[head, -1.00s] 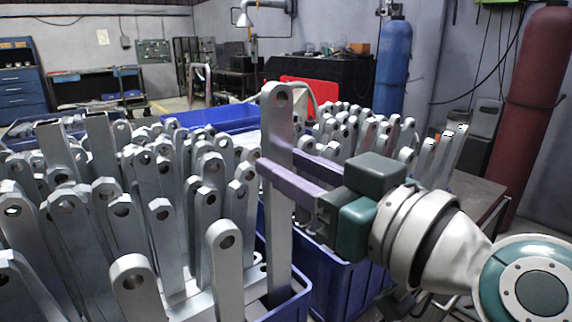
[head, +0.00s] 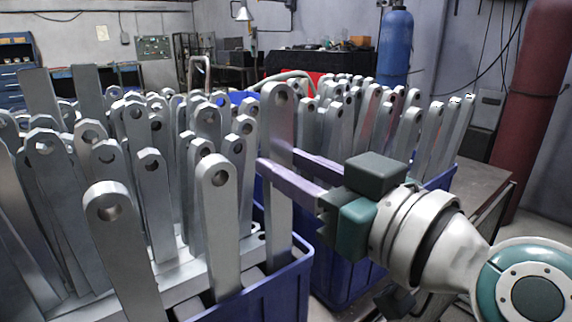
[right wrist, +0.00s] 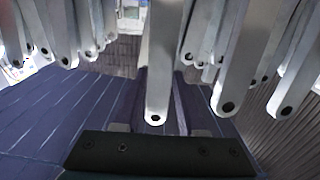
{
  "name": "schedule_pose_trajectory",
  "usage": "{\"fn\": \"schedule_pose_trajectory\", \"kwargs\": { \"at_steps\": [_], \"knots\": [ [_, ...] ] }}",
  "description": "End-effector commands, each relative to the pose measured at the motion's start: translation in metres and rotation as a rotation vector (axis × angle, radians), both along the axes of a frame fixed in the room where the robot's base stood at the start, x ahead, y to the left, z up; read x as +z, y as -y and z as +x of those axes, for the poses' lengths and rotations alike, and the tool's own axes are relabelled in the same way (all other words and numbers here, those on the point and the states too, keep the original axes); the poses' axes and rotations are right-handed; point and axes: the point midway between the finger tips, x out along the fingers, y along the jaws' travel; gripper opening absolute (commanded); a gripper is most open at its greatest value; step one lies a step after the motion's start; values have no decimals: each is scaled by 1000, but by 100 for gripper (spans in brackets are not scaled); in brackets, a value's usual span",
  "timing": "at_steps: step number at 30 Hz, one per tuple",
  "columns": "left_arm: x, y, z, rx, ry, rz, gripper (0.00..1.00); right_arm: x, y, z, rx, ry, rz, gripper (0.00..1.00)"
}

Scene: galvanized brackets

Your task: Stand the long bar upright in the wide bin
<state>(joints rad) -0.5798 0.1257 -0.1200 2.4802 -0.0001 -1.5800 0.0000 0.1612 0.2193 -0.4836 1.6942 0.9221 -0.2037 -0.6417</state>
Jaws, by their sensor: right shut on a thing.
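The long bar (head: 280,205) is a grey metal flat bar with a rounded top and a hole. It stands upright inside the right corner of the near blue bin (head: 285,290); its lower end is hidden behind the rim. My right gripper (head: 290,163) is shut on it below the hole. In the right wrist view the bar (right wrist: 160,70) hangs between the two fingers of my right gripper (right wrist: 158,108), its holed end toward the camera. The near bin is packed with similar upright bars. My left gripper is not in view.
A bar (head: 220,225) stands close left of the held bar. Another blue bin (head: 345,265) full of bars (head: 410,133) is behind to the right, under my right forearm. A grey table (head: 480,178), a blue cylinder (head: 394,55) and a red cylinder (head: 530,110) stand farther right.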

Motion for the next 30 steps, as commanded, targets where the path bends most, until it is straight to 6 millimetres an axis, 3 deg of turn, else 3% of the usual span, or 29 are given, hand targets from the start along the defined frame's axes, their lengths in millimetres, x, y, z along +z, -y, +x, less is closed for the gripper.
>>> {"fn": "schedule_pose_trajectory", "kwargs": {
  "at_steps": [7,8,16,25,30],
  "knots": [
    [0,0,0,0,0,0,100,2,0,0,-1,5,2,0],
    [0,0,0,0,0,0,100,2,0,0,-1,4,3,42],
    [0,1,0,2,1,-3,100,1,0,0,0,2,1,72],
    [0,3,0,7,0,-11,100,-2,1,-2,0,-3,-2,74],
    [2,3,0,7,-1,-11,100,-2,14,-19,0,-3,-5,74]
  ]
}}
